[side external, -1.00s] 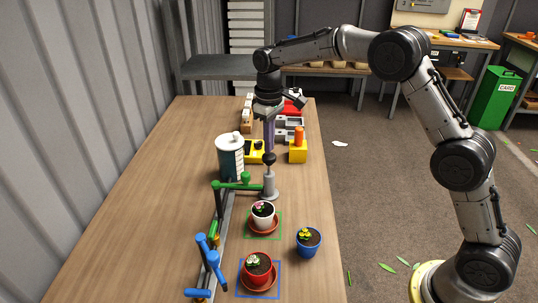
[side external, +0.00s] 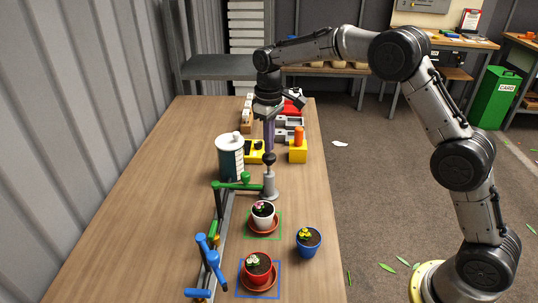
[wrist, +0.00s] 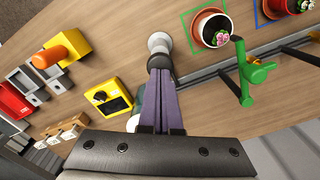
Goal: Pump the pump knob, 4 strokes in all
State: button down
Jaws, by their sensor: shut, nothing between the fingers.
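The pump is a grey metal cylinder (side external: 270,186) on the table with a dark round knob (side external: 269,159) on its top. My gripper (side external: 269,148) points straight down over the knob, its purple fingers shut with nothing between them. The fingertips are at the knob's top and look to be touching it. In the wrist view the closed fingers (wrist: 161,80) end at the dark knob (wrist: 159,64), with the pale pump body (wrist: 158,42) beyond. The fingers hide part of the knob there. I cannot tell how far the knob is pressed down.
A green-handled valve (side external: 238,185) and a dark green tank (side external: 230,160) stand just left of the pump. A white pot (side external: 263,216), a blue pot (side external: 308,241) and a red pot (side external: 258,270) stand in front. A yellow block (side external: 298,153) is behind right. The table's left is clear.

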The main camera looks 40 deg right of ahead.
aim_at(269, 155)
dwell(0.4)
jog(key=shift+f, duration=2.05)
jog(key=shift+r, duration=3.15)
jog(key=shift+f, duration=1.1)
jog(key=shift+f, duration=0.1)
